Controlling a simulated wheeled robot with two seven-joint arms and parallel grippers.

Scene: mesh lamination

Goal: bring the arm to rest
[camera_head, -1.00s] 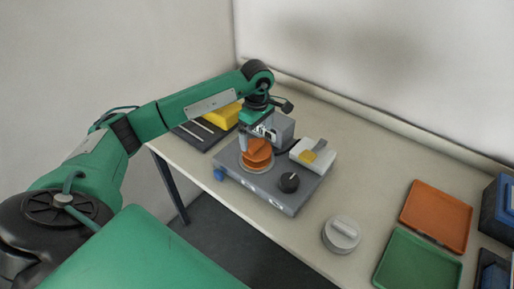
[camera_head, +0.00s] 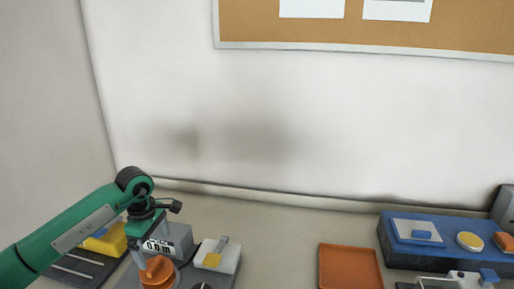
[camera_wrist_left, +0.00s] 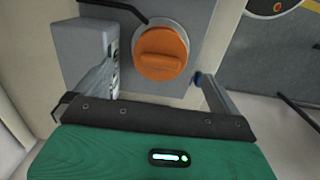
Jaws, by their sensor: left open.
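My left arm comes in from the left in the head view. Its gripper (camera_head: 151,258) is over the grey device (camera_head: 126,282), by the orange round knob-like piece (camera_head: 158,272). In the left wrist view the two fingers of the left gripper (camera_wrist_left: 155,76) stand wide apart, with the orange piece (camera_wrist_left: 161,53) showing beyond the gap and nothing held. I cannot tell whether a finger touches the device. A grey box (camera_head: 175,240) stands at the back of the device. My right gripper is not in view.
A white block with a yellow patch (camera_head: 217,257) sits right of the gripper. A yellow object (camera_head: 108,240) is at left. An orange tray (camera_head: 350,268) and a blue unit (camera_head: 432,243) are at right. The wall rises behind; bench lies clear between the white block and tray.

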